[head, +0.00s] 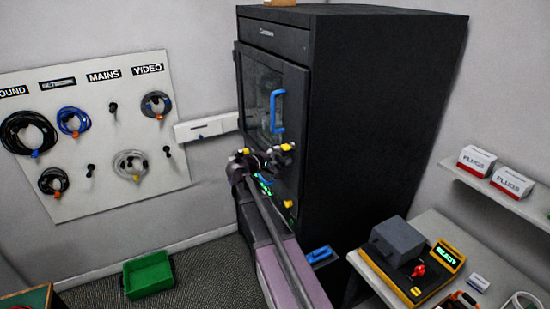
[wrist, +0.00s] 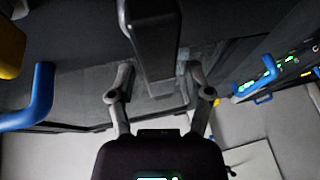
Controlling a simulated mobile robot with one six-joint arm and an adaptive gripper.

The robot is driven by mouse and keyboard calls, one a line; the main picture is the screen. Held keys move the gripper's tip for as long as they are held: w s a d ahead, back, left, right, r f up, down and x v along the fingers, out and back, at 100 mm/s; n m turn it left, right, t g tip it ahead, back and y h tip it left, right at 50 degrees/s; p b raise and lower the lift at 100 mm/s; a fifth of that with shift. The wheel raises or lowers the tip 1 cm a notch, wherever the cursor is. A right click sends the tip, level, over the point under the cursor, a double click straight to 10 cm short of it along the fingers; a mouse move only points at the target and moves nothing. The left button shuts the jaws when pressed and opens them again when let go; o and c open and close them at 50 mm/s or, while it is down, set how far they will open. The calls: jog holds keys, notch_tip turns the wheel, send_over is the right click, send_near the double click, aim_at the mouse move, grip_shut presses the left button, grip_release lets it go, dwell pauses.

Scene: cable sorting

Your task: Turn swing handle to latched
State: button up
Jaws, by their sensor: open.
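The black rack cabinet (head: 385,90) stands at the centre with its glass-fronted door (head: 258,75) closed or nearly so. A blue pull handle (head: 277,111) is on the door, and a blue handle (wrist: 38,105) shows at the left of the wrist view. My gripper (head: 262,160) is at the lower part of the door. In the wrist view my gripper (wrist: 158,82) is open, with a dark bar, apparently the swing handle (wrist: 152,40), between or just beyond its fingers. I cannot tell whether they touch it. In the head view my arm and gripper hide the handle.
A pegboard (head: 95,130) with coiled cables hangs on the left wall. A green bin (head: 148,274) stands on the floor. A bench (head: 435,232) with a tester (head: 412,265) is at the right, below a shelf (head: 475,190) with boxes. Floor between bin and cabinet is clear.

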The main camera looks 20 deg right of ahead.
jog(key=shift+w+d, duration=0.1)
jog(key=shift+d, duration=0.1)
grip_shut()
